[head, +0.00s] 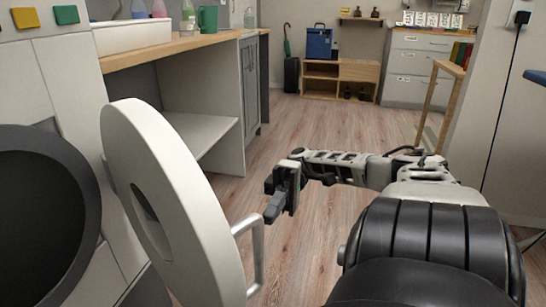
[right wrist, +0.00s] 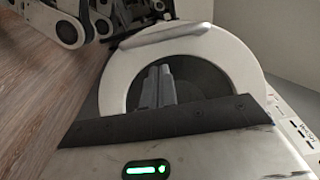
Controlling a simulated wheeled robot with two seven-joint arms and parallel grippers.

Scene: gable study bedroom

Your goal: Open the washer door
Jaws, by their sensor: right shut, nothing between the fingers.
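The washer (head: 70,75) stands at the left edge in the head view. Its round dark opening (head: 40,215) is uncovered. The washer door (head: 165,190), a thick white ring with a dark middle, is swung out from the front and stands well open. A pale bar handle (head: 258,262) sticks out from the door's outer side. My right gripper (head: 275,206) is shut and empty, just above and beyond the handle, apart from it. In the right wrist view, its closed fingers (right wrist: 158,85) show in front of the door ring (right wrist: 115,75). My left gripper is not in view.
A wooden counter (head: 150,52) with bottles and a green mug (head: 207,18) runs behind the washer. A low wooden shelf (head: 350,75) with a blue box (head: 319,43) stands at the back. The wood floor (head: 320,225) in the middle is clear.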

